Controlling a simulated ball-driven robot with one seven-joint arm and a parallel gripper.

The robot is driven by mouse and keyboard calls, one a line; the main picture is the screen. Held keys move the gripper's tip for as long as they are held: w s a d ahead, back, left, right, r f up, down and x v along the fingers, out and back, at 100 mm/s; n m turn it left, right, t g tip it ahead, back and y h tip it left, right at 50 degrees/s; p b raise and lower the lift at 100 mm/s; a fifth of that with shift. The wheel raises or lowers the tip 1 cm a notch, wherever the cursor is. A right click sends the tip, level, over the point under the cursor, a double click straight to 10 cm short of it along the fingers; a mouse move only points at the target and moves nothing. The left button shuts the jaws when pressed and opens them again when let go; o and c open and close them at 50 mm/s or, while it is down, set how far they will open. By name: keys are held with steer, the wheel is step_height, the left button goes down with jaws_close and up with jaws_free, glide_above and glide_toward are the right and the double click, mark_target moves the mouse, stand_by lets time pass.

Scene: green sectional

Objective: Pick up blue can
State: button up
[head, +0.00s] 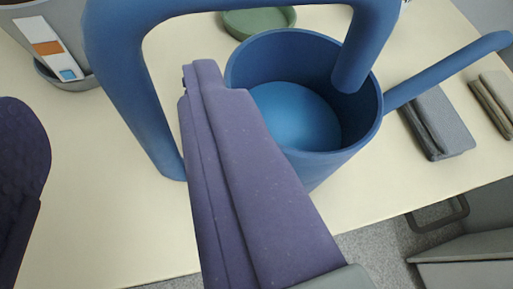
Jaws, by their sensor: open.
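The blue can (128,90) is a watering can with a large looped handle and a spout out to the right. It stands upright on a cream table and fills the upper middle of the view. My gripper (115,100) is open, with two purple fingers. The right finger crosses in front of the can's body and hides part of its left side. The left finger shows at the left edge. The left leg of the handle appears between the fingers in the picture. I cannot tell whether either finger touches the can.
A green dish (258,22) lies behind the can. A grey container (40,12) with a coloured strip stands at upper left. Grey folded or book-like items (445,118) lie at right. The table (95,200) is bare left of the can. Grey furniture with a handle (438,217) is below right.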

steer(key=b+x, duration=0.2)
steer(key=x, duration=0.5)
steer(key=shift+w+a+f, duration=0.1)
steer(key=shift+w+f, duration=0.1)
steer(key=shift+f, duration=0.15)
steer(key=shift+r, duration=0.1)
jaws_close()
steer(key=shift+r, duration=0.1)
step_height(320, 180, up, 3)
steer(key=p, duration=1.2)
glide_toward(128, 57)
steer(key=s+f, duration=0.1)
steer(key=s, duration=0.3)
steer(key=shift+s+d+f+p, duration=0.15)
steer(key=shift+d+f+p, duration=0.2)
steer(key=shift+p, duration=0.3)
